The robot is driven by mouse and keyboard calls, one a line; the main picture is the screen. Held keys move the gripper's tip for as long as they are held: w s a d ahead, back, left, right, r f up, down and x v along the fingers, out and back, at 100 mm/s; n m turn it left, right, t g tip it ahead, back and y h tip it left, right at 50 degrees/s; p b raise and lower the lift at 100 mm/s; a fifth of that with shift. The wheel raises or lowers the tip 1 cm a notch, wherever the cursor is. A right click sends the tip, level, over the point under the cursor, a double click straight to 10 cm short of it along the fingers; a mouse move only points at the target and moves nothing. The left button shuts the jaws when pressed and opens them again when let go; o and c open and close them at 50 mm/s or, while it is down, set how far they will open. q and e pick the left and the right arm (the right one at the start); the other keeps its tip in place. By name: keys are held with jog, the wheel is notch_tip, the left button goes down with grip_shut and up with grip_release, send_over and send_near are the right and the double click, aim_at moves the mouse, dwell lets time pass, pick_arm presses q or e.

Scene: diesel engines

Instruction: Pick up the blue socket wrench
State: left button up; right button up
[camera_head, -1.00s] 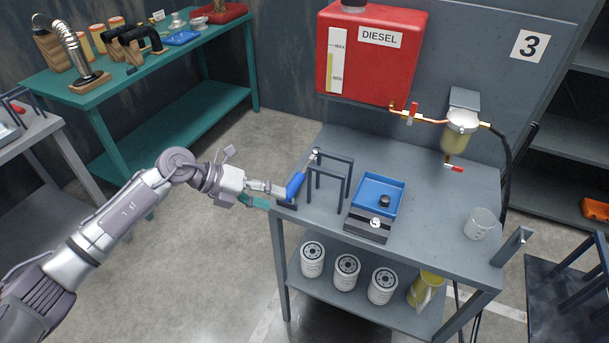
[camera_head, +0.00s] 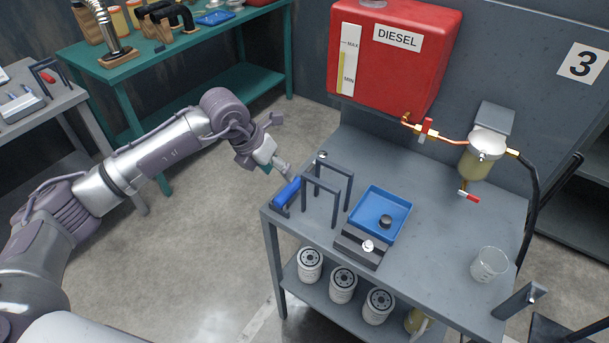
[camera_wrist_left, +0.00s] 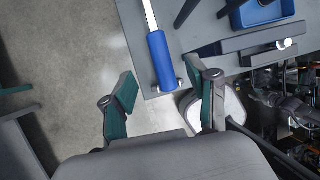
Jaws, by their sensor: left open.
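The blue socket wrench (camera_head: 287,192) is at the left edge of the grey workbench, beside a dark frame. The left wrist view shows its blue handle (camera_wrist_left: 161,58) and silver shaft, with the handle end near the bench edge. My left gripper (camera_head: 275,168) is just beyond the wrench's left side in the head view. In the left wrist view my left gripper (camera_wrist_left: 160,80) has its fingers wide apart. The handle end lies ahead and between them, closer to the right finger; contact cannot be told. My right gripper is not in view.
Two dark upright frames (camera_head: 326,190) stand close to the wrench. A blue tray (camera_head: 372,204) and a dark block (camera_head: 360,250) are to their right. A clear beaker (camera_head: 488,264) stands farther right. The red diesel tank (camera_head: 392,60) hangs behind. White filters (camera_head: 343,285) sit below.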

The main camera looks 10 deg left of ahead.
aim_at(292, 184)
pick_arm(q)
jog(key=x, duration=0.4)
jog(key=shift+w+d, duration=0.1)
jog(key=shift+d+f+p, duration=0.1)
jog(key=shift+f+p, duration=0.05)
jog(key=shift+p, duration=0.15)
jog(key=p+x, duration=0.1)
jog(key=x, duration=0.3)
jog(key=shift+w+p, duration=0.2)
jog(key=shift+p, duration=0.2)
jog(key=shift+w+d+f, duration=0.1)
jog(key=shift+w+f, duration=0.1)
jog(key=shift+f, duration=0.35)
jog(key=c, duration=1.1)
grip_shut()
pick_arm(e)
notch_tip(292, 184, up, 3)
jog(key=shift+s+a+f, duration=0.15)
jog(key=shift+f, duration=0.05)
pick_arm(q)
jog(key=shift+r, duration=0.1)
